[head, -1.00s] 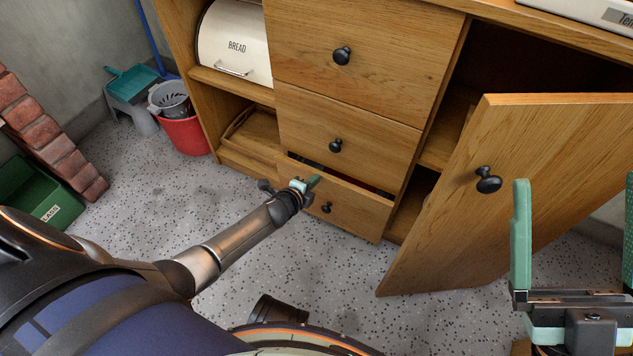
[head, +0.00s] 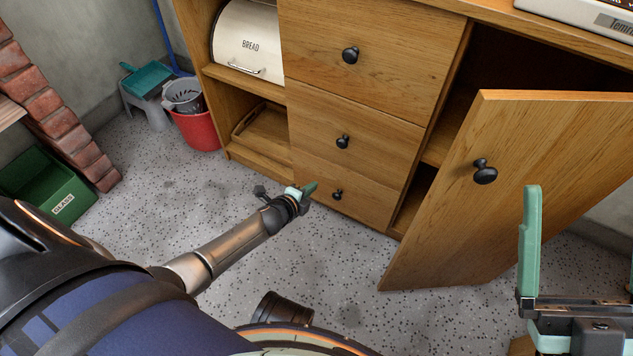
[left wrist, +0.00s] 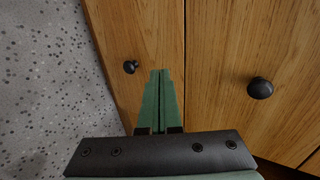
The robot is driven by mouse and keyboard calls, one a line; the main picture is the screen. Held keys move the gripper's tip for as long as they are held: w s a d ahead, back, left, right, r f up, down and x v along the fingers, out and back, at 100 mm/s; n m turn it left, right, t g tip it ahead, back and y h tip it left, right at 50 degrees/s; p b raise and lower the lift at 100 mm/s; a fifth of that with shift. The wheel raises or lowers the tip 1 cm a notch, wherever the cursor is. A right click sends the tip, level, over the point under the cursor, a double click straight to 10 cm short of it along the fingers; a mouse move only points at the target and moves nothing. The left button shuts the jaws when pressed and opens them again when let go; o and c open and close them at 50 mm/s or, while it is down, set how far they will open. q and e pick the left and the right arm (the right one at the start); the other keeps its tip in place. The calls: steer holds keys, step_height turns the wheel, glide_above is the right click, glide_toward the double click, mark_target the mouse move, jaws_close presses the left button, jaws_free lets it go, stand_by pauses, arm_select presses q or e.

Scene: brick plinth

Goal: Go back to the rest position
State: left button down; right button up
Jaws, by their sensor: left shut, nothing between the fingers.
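My left gripper (head: 308,190) is shut and empty, in front of the lowest drawer (head: 365,203) of the wooden cabinet. Its green fingers (left wrist: 160,100) lie together in the left wrist view, between the black lower knob (left wrist: 130,66) and the middle drawer's knob (left wrist: 260,88) in the picture. The lowest drawer sits flush with the front. My right gripper (head: 581,240) is at the right edge, its fingers apart with nothing seen between them; it is partly cut off.
A cabinet door (head: 520,180) stands open on the right, near my right gripper. A red bucket (head: 196,132), a green bin (head: 45,190) and a brick plinth (head: 62,122) are at the left. Speckled floor (head: 170,200) is clear between them and the cabinet.

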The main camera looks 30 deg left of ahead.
arm_select(q)
steer(key=p+v, duration=0.3)
steer(key=v, duration=0.4)
steer(key=shift+s+r, duration=0.3)
arm_select(e)
steer(key=shift+n+y, duration=0.3)
steer(key=shift+d+r, duration=0.15)
steer(key=shift+r, duration=2.35)
arm_select(q)
steer(key=shift+a, duration=0.1)
